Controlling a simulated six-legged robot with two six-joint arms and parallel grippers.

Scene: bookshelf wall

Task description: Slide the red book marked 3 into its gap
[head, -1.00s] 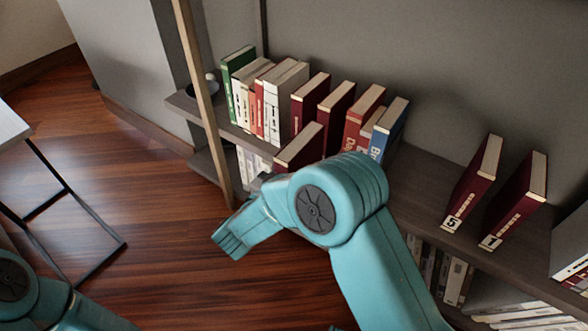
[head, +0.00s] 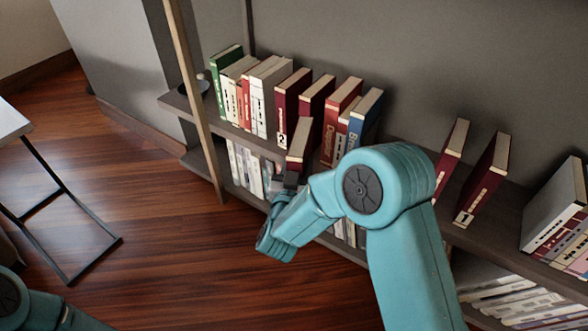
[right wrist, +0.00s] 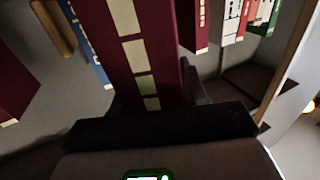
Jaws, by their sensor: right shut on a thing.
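A dark red book (head: 300,140) with pale page edges stands in front of the shelf row, close to upright. My right gripper (head: 291,180) is shut on its lower part and mostly hidden by my arm. In the right wrist view the held book (right wrist: 150,45) fills the middle, with pale blocks on its spine; its number is not visible. It is in front of the space between the red book marked 2 (head: 290,100) and another dark red book (head: 317,95). How wide that gap is, I cannot tell. My left gripper is out of view.
A red book (head: 340,110) and a blue book (head: 364,115) stand right of the held book. White and green books (head: 225,75) stand left. The dark red book marked 1 (head: 485,180) stands further right. A wooden post (head: 190,90) rises at the shelf's left end.

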